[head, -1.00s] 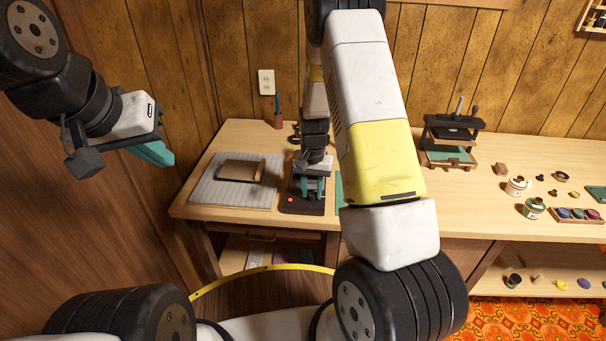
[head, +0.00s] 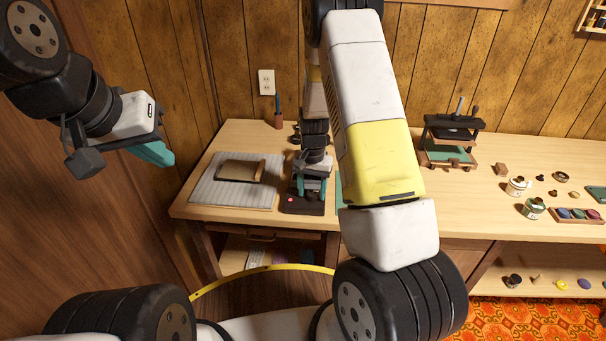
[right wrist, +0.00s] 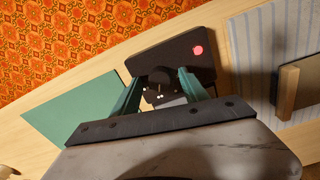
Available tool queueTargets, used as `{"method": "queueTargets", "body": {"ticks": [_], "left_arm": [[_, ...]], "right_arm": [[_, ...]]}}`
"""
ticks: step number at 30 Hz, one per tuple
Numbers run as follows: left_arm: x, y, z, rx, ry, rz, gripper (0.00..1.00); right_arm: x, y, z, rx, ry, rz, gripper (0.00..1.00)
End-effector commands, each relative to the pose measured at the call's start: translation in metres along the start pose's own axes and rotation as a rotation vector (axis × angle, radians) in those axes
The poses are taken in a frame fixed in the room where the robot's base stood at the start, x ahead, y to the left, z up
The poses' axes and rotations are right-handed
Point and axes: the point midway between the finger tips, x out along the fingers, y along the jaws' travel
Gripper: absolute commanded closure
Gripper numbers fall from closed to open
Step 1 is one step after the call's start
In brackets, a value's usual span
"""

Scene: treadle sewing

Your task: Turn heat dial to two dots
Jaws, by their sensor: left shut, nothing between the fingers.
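The heat dial (right wrist: 158,88) is a small dark knob with white dots beside it, on a dark base plate (right wrist: 172,50) with a glowing red light. In the right wrist view it lies between the teal fingers of my right gripper (right wrist: 160,84), which stand apart on either side of it. I cannot make out which dots the dial points to. In the head view my right gripper (head: 312,187) is low over the base plate (head: 303,208) and hides the dial. My left gripper (head: 155,153) is shut and empty, raised at the left, away from the table.
A striped grey mat (head: 207,193) with a wooden block (head: 242,171) lies left of the base plate. A green sheet (right wrist: 70,108) lies on its other side. A small press (head: 450,140), jars and a paint tray (head: 577,214) stand farther right. A pen holder (head: 278,120) stands behind.

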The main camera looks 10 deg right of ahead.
Motion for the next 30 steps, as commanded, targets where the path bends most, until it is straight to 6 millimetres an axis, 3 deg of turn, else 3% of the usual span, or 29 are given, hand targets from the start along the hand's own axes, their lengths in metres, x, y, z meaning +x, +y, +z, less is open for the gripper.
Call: {"method": "queueTargets", "body": {"ticks": [8, 21, 30], "left_arm": [[0.0, 0.0, 0.0, 0.0, 0.0, 0.0, 1.0], [0.0, 0.0, 0.0, 0.0, 0.0, 0.0, 1.0], [0.0, 0.0, 0.0, 0.0, 0.0, 0.0, 1.0]], "right_arm": [[-0.009, 0.0, 0.0, 0.0, 0.001, -0.001, 0.48], [-0.073, 0.0, -0.001, 0.0, 0.002, -0.001, 0.48], [-0.078, 0.0, 0.0, 0.0, -0.001, 0.001, 0.48]]}}
